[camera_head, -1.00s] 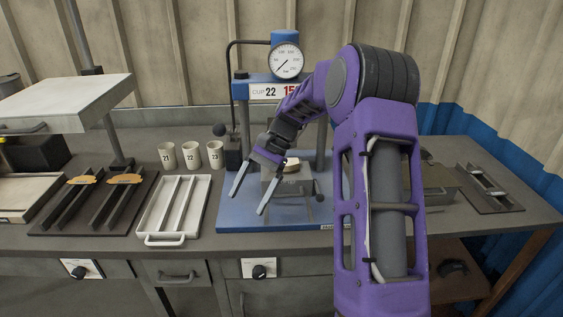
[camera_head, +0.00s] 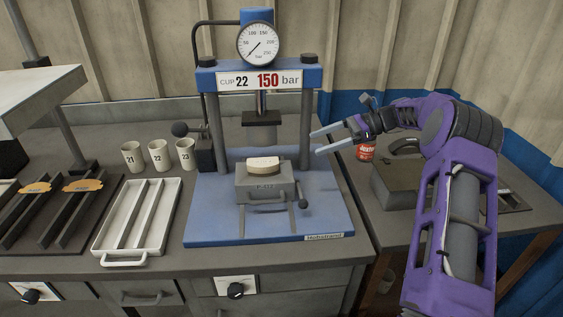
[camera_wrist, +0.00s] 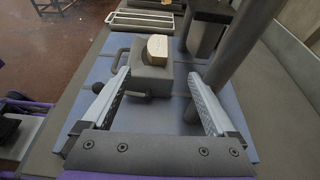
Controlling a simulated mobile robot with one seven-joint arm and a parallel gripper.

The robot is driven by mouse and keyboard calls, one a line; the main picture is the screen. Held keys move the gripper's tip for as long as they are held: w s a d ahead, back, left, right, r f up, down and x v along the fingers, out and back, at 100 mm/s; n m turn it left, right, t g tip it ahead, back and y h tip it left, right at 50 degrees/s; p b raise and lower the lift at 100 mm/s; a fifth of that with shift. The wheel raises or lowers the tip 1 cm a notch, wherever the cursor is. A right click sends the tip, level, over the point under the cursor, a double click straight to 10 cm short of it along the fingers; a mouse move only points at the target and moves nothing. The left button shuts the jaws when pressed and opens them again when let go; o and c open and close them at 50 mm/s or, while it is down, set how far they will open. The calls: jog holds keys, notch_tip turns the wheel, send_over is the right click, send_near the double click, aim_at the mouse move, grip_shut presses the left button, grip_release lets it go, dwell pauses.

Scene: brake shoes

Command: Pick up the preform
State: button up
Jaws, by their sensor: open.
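The preform (camera_head: 263,164) is a pale, slightly curved block with a tan top. It sits on the grey mould block (camera_head: 264,186) marked P-412, under the press ram. My gripper (camera_head: 314,143) is open and empty, to the right of the press and apart from the preform. In the wrist view the preform (camera_wrist: 158,47) shows ahead, beyond and between the two fingertips of my gripper (camera_wrist: 159,84). Nothing is between the fingers.
The blue press (camera_head: 205,229) has two upright posts and a ram (camera_head: 262,133) above the preform. A lever with a dark knob (camera_head: 302,204) is at the mould's right. Cups, a white tray (camera_head: 125,257) and dark racks stand left.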

send_near(263, 162)
jog(key=x, duration=0.5)
jog(key=shift+w+d+f+b, duration=0.1)
jog(key=shift+w+b, duration=0.2)
jog(key=shift+b, duration=0.05)
jog(key=shift+s+x, duration=0.15)
jog(key=shift+x, duration=1.15)
jog(key=shift+s+x, duration=0.1)
jog(key=shift+x, duration=1.2)
grip_shut()
